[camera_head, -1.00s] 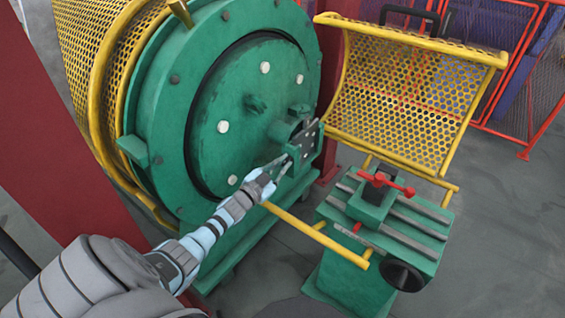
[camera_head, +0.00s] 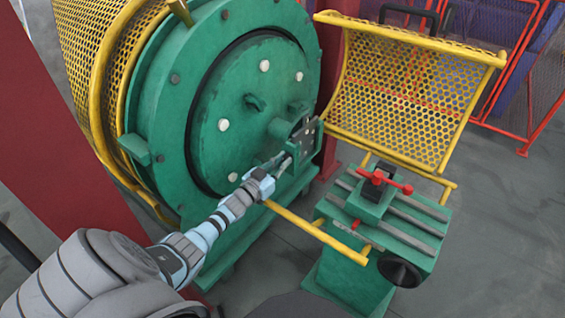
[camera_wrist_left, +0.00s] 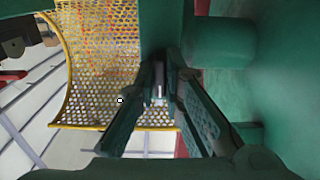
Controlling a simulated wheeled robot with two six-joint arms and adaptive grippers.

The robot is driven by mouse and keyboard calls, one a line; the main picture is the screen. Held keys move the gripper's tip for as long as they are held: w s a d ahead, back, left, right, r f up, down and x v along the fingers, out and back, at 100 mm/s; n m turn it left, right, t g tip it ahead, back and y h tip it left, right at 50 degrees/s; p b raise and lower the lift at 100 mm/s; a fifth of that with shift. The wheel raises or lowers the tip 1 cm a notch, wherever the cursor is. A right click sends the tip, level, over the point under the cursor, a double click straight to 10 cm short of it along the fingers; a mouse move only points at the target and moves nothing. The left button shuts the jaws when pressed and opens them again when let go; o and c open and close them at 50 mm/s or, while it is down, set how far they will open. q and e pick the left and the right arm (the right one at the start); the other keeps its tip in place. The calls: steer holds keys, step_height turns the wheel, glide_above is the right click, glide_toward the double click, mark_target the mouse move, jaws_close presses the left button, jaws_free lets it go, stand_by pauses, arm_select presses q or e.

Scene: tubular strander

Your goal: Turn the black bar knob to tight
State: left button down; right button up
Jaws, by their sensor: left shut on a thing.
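The round green machine head (camera_head: 235,125) carries a dark plate (camera_head: 303,138) on a bracket at its lower right. The black bar knob is too small and too covered to make out clearly there. My left gripper (camera_head: 284,161) reaches up to the lower left of this plate, its fingertips at the bracket. In the left wrist view its dark green fingers (camera_wrist_left: 163,72) close together at the tips on a small part that they mostly hide. A small shiny metal piece (camera_wrist_left: 158,95) shows between the fingers. My right gripper is not in view.
A yellow perforated guard (camera_head: 400,95) stands open to the right of the head. A green slide table (camera_head: 400,235) with a red handle (camera_head: 388,182) and black handwheel (camera_head: 400,272) stands at the lower right. A yellow rail (camera_head: 310,232) crosses near my arm.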

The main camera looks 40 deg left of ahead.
arm_select(q)
steer(key=shift+w+r, duration=0.1)
steer(key=shift+r, duration=0.2)
steer(key=c, duration=1.7)
jaws_free()
steer(key=shift+f, duration=0.1)
steer(key=s, duration=1.2)
steer(key=shift+d, duration=0.2)
steer(key=shift+f, duration=0.1)
